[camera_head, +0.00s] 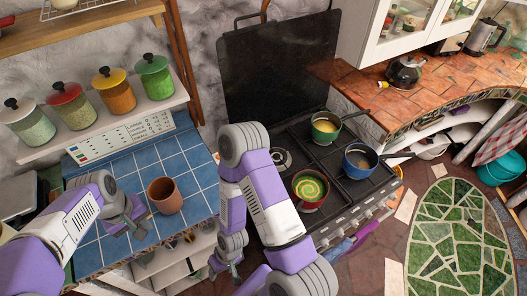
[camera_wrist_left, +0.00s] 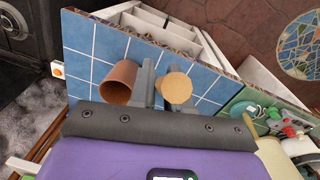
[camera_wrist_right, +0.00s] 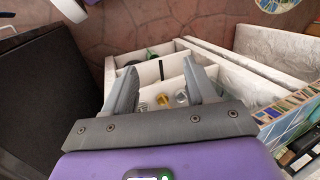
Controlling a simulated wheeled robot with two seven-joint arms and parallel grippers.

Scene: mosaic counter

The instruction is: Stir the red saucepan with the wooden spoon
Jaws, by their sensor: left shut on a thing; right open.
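The red saucepan (camera_head: 310,190) stands on the front left of the hob, with a green and yellow swirl inside. My left gripper (camera_head: 135,218) is low over the blue tiled counter, beside the brown cup (camera_head: 165,195). In the left wrist view, it (camera_wrist_left: 160,92) is shut on what looks like the wooden spoon (camera_wrist_left: 177,88); only a round, pale wooden end shows clearly. The cup (camera_wrist_left: 118,84) stands just left of the fingers there. My right gripper (camera_head: 226,268) is open and empty, low in front of the counter shelves, left of the hob and away from the saucepan.
A green saucepan (camera_head: 325,127) and a blue saucepan (camera_head: 360,161) share the black hob (camera_head: 288,135). Several lidded jars stand on a shelf (camera_head: 150,112) above the tiles. Open shelves with small items (camera_wrist_right: 165,95) lie beyond my right fingers. A kettle (camera_head: 405,72) stands at the right.

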